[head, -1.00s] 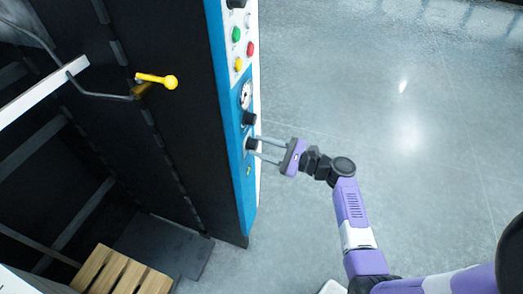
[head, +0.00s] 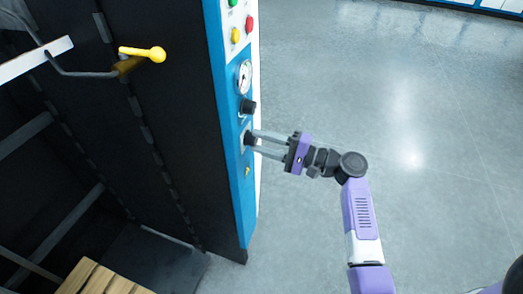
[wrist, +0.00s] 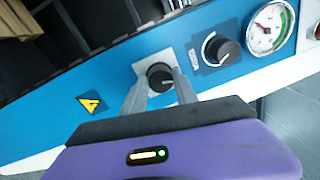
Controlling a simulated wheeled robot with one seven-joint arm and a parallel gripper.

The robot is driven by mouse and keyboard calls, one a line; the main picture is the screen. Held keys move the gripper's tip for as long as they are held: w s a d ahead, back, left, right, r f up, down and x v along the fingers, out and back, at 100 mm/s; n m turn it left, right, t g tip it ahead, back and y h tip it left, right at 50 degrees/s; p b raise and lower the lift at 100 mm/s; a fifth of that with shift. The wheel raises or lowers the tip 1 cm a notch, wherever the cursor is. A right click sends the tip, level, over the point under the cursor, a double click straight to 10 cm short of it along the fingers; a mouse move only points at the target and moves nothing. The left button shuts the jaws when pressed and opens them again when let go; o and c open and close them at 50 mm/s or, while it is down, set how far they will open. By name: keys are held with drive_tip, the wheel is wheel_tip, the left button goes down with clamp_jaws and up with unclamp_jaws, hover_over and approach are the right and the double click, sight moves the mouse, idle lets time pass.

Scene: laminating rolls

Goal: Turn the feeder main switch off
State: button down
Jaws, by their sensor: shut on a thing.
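The feeder's blue and white control panel (head: 234,190) runs down the machine's side in the head view. A black rotary knob on a pale square plate, which looks like the main switch (wrist: 159,76), sits on the blue part in the wrist view. My gripper (head: 253,141) reaches it from the right. Its two grey fingers are shut on this knob, one on each side, and partly hide it. A white pointer mark shows on the knob's lower right. In the head view the fingers mostly cover the knob.
A second black knob (wrist: 221,49) and a pressure gauge (wrist: 268,28) sit close beside the switch. A yellow warning label (wrist: 91,104) is on its other side. A yellow-handled lever (head: 152,54) sticks out left of the panel. The floor at right is clear.

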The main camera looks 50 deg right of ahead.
drive_tip(key=shift+f+n+b, duration=0.15)
drive_tip(key=shift+n+b, duration=1.65)
drive_tip(key=shift+n, duration=0.2)
drive_tip(key=c, duration=1)
unclamp_jaws()
drive_tip(key=shift+o, duration=0.2)
drive_tip(key=v, duration=0.8)
drive_tip(key=shift+w, duration=0.15)
